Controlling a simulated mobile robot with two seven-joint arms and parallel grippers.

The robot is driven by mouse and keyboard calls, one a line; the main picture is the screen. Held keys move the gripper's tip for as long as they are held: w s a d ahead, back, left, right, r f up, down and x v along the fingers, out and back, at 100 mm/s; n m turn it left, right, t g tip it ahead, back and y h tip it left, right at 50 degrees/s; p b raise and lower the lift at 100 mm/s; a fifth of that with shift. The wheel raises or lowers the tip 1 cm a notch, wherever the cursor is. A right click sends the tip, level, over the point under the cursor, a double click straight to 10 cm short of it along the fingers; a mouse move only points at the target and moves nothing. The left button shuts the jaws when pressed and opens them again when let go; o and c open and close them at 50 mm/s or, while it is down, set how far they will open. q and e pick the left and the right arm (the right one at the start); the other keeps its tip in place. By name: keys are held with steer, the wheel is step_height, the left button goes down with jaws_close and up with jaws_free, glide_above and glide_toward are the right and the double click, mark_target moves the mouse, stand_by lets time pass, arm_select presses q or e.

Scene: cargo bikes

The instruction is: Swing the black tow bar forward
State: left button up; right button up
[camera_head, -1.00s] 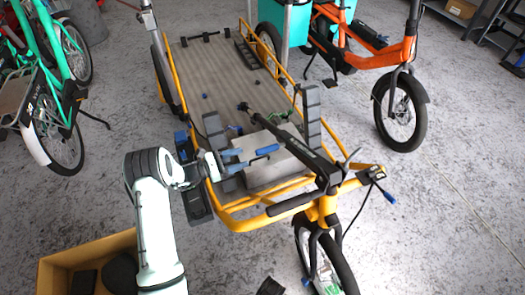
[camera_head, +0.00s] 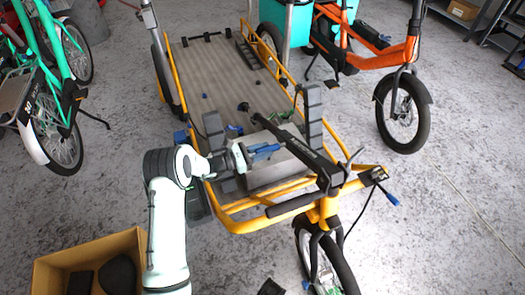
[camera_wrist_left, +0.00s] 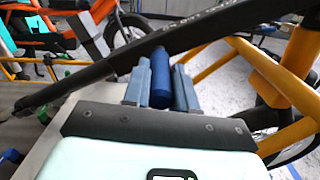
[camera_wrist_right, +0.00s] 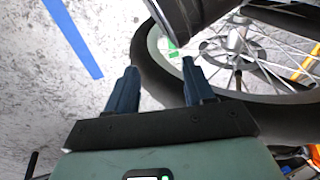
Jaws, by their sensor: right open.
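The black tow bar (camera_head: 290,140) runs diagonally over the front of the yellow cargo bike's bed, from near the bed's middle to the steering column. It crosses the left wrist view (camera_wrist_left: 110,65) as a long dark bar with lettering. A blue grip (camera_wrist_left: 160,78) by the bar lies between the fingers of my left gripper (camera_head: 258,152). In the left wrist view the fingers (camera_wrist_left: 160,88) appear to touch the grip on both sides. How the grip joins the bar is hidden. My right gripper (camera_wrist_right: 153,92) is open and empty, close to a spoked wheel.
The bike's yellow rail (camera_head: 240,225) and front wheel (camera_head: 325,260) are close by. An orange bike (camera_head: 385,60) is at right, a green bike (camera_head: 50,110) at left, a yellow box (camera_head: 100,250) lower left.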

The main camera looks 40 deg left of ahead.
arm_select(q)
jaws_close()
steer(key=shift+a+r, duration=0.2)
steer(key=shift+r, duration=0.3)
step_height(320, 180, up, 27)
steer(key=d+m+p, duration=0.1)
steer(key=m+p, duration=0.2)
steer(key=m, duration=0.9)
steer(key=shift+s+d, duration=0.35)
steer(key=shift+s, duration=0.05)
arm_select(e)
steer(key=s+r+g, duration=0.1)
steer(key=s+r, duration=0.3)
steer(key=s, duration=0.1)
steer(key=shift+a+y, duration=0.3)
steer(key=shift+y, duration=0.1)
arm_select(q)
steer(key=shift+f+p, duration=0.1)
steer(key=shift+p, duration=0.2)
steer(key=o, duration=0.7)
jaws_free()
